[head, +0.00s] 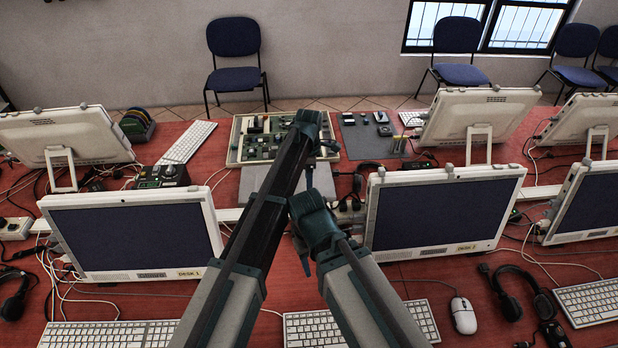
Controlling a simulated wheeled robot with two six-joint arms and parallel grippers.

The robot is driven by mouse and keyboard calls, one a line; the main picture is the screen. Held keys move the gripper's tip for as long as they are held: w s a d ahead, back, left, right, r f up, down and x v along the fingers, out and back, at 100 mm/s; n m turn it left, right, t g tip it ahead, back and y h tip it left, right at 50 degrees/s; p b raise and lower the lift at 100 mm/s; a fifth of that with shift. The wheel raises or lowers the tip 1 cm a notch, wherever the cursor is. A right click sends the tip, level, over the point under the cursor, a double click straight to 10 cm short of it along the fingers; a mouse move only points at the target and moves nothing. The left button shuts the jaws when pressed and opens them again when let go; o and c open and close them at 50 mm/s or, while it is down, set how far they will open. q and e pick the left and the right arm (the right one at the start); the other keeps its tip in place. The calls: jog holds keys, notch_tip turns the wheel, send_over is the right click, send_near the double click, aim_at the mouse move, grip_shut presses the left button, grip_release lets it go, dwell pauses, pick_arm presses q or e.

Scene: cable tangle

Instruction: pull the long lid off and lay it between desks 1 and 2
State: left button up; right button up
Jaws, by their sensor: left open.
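A long white strip (228,214), which looks like the lidded cable channel, runs across the red tabletop behind the front monitors. My arms hide its middle, so I cannot tell where a lid edge lies. The desk 1 monitor (135,238) is front left and the desk 2 monitor (435,212) front right; both carry labels. My left gripper (322,138) is open, at the far end of the left arm over the board of small parts, beyond the strip. My right arm's teal wrist is between the monitors; its fingers are not clear.
The board of small parts (246,140) lies at the back centre, with a grey plate (253,183) in front. Loose cables, keyboards (305,330), a white mouse (463,315) and a headset (513,292) crowd the front. A patch of red table (285,285) shows between the two front monitors.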

aim_at(317, 296)
pick_arm(q)
jog(key=shift+w+d, duration=0.1)
pick_arm(e)
jog(key=shift+f, duration=0.1)
pick_arm(q)
notch_tip(317, 296, down, 14)
jog(key=b, duration=1.4)
jog(key=shift+r, duration=0.1)
pick_arm(e)
notch_tip(317, 296, down, 14)
jog(key=shift+r, duration=0.15)
pick_arm(q)
jog(key=c, duration=1.1)
jog(key=shift+o, duration=0.2)
pick_arm(e)
jog(key=shift+r, duration=0.1)
pick_arm(q)
jog(key=shift+r, duration=0.15)
pick_arm(e)
jog(key=shift+r, duration=0.1)
pick_arm(q)
jog(key=shift+r+p, duration=2.2)
jog(key=shift+p, duration=0.2)
pick_arm(e)
jog(key=shift+r, duration=2.15)
jog(key=shift+r, duration=0.1)
